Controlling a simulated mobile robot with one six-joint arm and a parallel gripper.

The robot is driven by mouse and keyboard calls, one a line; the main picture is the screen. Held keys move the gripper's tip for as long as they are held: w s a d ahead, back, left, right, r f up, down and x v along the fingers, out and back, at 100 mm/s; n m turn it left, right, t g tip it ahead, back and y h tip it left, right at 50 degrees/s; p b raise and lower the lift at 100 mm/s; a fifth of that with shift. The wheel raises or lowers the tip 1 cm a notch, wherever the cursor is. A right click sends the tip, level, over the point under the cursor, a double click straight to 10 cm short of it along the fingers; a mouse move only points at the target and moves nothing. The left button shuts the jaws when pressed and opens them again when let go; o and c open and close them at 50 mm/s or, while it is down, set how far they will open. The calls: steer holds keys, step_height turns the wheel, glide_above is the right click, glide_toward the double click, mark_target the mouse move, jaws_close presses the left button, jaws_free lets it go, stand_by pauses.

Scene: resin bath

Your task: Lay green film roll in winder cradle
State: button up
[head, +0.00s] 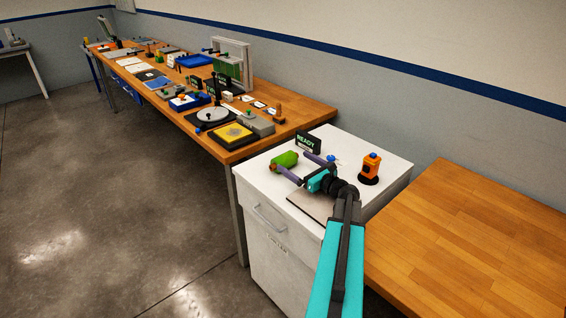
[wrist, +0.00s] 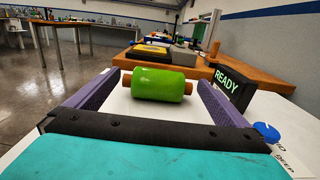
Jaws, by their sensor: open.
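The green film roll (head: 287,159) lies on its side on the white cabinet top, near its far left part. In the wrist view the green film roll (wrist: 158,84) shows a brown core stub at each end. My gripper (head: 293,163) is open, with its purple fingers pointing at the roll. In the wrist view my gripper (wrist: 160,80) has one fingertip near each end of the roll. The roll appears between the tips or just beyond them; contact cannot be told. I cannot pick out the winder cradle for certain in either view.
A READY sign (head: 308,142) stands right behind the roll, with a blue knob (wrist: 267,132) near it. An orange device (head: 370,167) stands at the cabinet's back right. A flat plate (head: 311,204) lies under my wrist. The wooden table (head: 480,230) at right is bare.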

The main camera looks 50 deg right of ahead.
mark_target(284, 155)
steer(key=shift+w, duration=0.55)
steer(key=shift+w+d+p, duration=0.1)
steer(key=shift+w+p, duration=0.25)
steer(key=shift+w, duration=0.35)
steer(key=shift+w+d+f+p, duration=0.1)
steer(key=shift+w+p, duration=0.4)
steer(key=shift+w, duration=0.75)
steer(key=shift+w+d+p, duration=0.1)
steer(key=shift+w+p, duration=0.35)
steer(key=shift+w, duration=0.8)
steer(key=c, duration=1.5)
